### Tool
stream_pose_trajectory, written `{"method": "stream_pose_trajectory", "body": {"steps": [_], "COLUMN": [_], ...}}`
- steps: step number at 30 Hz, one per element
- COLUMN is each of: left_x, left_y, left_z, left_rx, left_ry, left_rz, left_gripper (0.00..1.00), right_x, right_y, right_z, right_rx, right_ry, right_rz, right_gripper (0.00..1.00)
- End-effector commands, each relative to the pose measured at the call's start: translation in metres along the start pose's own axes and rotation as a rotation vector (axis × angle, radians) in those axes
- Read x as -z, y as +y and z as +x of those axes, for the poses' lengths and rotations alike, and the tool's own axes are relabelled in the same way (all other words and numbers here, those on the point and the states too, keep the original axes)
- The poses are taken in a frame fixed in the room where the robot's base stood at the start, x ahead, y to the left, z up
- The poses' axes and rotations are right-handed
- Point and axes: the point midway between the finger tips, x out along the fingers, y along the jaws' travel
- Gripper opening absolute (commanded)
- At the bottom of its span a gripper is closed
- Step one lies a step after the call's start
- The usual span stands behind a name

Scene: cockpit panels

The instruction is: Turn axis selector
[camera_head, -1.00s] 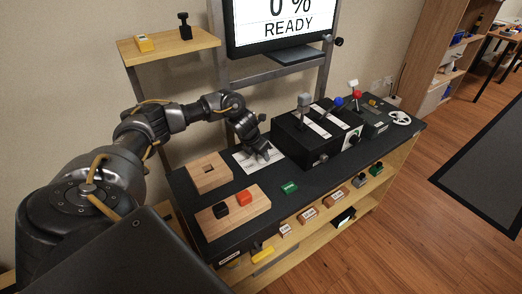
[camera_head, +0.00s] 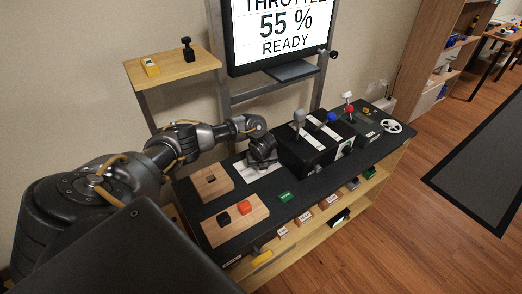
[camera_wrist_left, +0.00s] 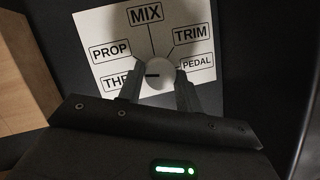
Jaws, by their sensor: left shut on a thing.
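The axis selector is a round light-grey knob (camera_wrist_left: 158,68) on a white card (camera_wrist_left: 105,22) in the left wrist view. The card carries the labels THR, PROP, MIX, TRIM and PEDAL around the knob. A dark mark on the knob points left, toward THR, whose label is partly covered. My left gripper (camera_wrist_left: 158,82) has one finger on each side of the knob and is shut on it. In the head view my left gripper (camera_head: 262,155) stands over the card (camera_head: 252,172) and hides the knob. My right gripper is not in view.
The monitor (camera_head: 280,35) reads THROTTLE 55 % READY. A black lever box (camera_head: 305,155) stands just right of my left gripper. Wooden blocks (camera_head: 212,181) with a socket and with black and red buttons lie nearer on the black console. A green piece (camera_head: 285,197) sits near the front edge.

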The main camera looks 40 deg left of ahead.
Motion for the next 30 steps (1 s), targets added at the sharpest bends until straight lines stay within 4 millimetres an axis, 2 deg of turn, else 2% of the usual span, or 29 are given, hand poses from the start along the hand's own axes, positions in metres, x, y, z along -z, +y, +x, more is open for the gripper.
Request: {"method": "stream_pose_trajectory", "body": {"steps": [1, 9, 30], "left_x": [-0.002, -0.002, -0.001], "left_y": [-0.001, -0.002, -0.002], "left_z": [-0.004, -0.002, 0.000], "left_rx": [-0.013, -0.067, -0.092], "left_ry": [-0.002, -0.008, -0.012], "left_rz": [-0.032, -0.163, -0.228], "left_gripper": [0.12, 0.12, 0.12], "right_x": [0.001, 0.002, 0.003], "right_y": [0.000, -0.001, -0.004], "right_z": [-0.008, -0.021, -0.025], "right_rx": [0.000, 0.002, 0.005], "right_ry": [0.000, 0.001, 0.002], "right_rz": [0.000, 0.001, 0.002], "right_gripper": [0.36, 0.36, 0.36]}}
